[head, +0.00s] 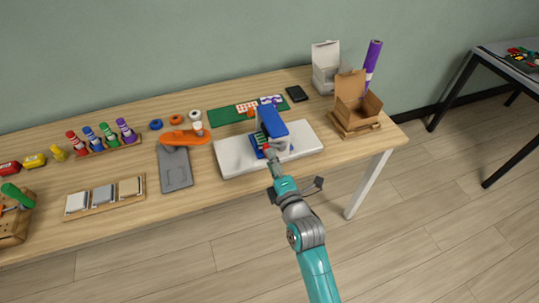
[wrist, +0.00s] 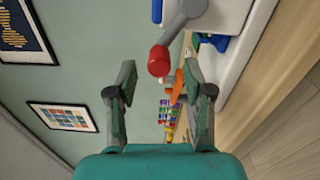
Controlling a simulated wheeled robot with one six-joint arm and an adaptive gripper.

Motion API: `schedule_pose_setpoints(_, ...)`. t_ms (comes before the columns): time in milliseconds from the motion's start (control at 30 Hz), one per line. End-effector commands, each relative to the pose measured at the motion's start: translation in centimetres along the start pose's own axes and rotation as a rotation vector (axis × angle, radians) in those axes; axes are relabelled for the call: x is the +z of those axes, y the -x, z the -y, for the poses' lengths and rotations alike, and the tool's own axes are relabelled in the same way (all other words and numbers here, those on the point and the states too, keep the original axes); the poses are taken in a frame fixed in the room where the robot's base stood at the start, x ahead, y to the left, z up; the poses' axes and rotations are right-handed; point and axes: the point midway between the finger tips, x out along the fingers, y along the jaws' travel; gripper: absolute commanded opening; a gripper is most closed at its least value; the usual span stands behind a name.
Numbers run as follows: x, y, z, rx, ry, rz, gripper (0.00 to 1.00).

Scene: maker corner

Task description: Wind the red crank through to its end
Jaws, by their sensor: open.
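The crank shows in the wrist view as a grey arm (wrist: 185,20) with a rounded red knob (wrist: 158,62) at its end. The knob is just beyond my gripper (wrist: 160,80), in line with the gap between the fingers. The fingers are open, with clear space on both sides, and I see no contact. In the head view my gripper (head: 273,164) is at the front of a blue machine (head: 274,125) on a white base (head: 235,158). My gripper and arm partly hide the crank there; a small red spot shows near the fingertips.
A grey plate (head: 175,172) and an orange tool (head: 184,137) lie left of the white base. A green mat (head: 228,116) lies behind it. An open cardboard box (head: 357,105) stands to the right. The floor in front of the table is clear.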

Motion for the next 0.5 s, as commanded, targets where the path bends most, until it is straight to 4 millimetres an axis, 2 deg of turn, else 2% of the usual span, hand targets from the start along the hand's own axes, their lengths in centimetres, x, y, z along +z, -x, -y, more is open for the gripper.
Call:
schedule_pose_setpoints(100, 0.0, 2.4, 0.1, -0.002, 0.000, 0.000, 0.52)
schedule_pose_setpoints(300, 0.0, 6.0, 0.1, -0.002, 0.000, 0.000, 0.52)
schedule_pose_setpoints(500, 0.0, 8.3, 0.1, -0.001, 0.000, 0.000, 0.52)
